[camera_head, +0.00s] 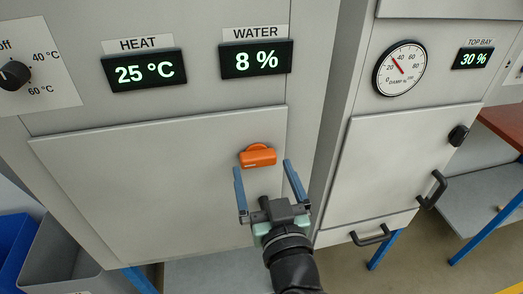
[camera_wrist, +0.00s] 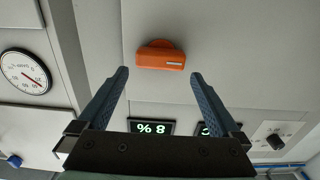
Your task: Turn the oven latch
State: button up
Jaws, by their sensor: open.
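The orange oven latch (camera_head: 257,156) sits near the upper right corner of the oven door (camera_head: 150,170), below the displays. Its handle lies roughly level. In the wrist view the latch (camera_wrist: 161,56) is ahead of my gripper, beyond the fingertips and roughly between them. My gripper (camera_head: 262,168) is open, with its two blue fingers spread apart and nothing between them. In the wrist view my gripper (camera_wrist: 158,74) appears apart from the latch. The exact gap to the door cannot be told.
Above the door are a HEAT display (camera_head: 144,71) reading 25 °C, a WATER display (camera_head: 256,58) reading 8 % and a black knob (camera_head: 14,74). A cabinet to the right has a dial gauge (camera_head: 401,68) and a black door handle (camera_head: 432,190). Blue and grey bins stand lower left.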

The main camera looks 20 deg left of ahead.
aim_at(260, 160)
jog(key=shift+p+x, duration=0.45)
jog(key=shift+x, duration=1.55)
jog(key=shift+c, duration=0.2)
jog(key=c, duration=1)
jog(key=shift+c, duration=0.2)
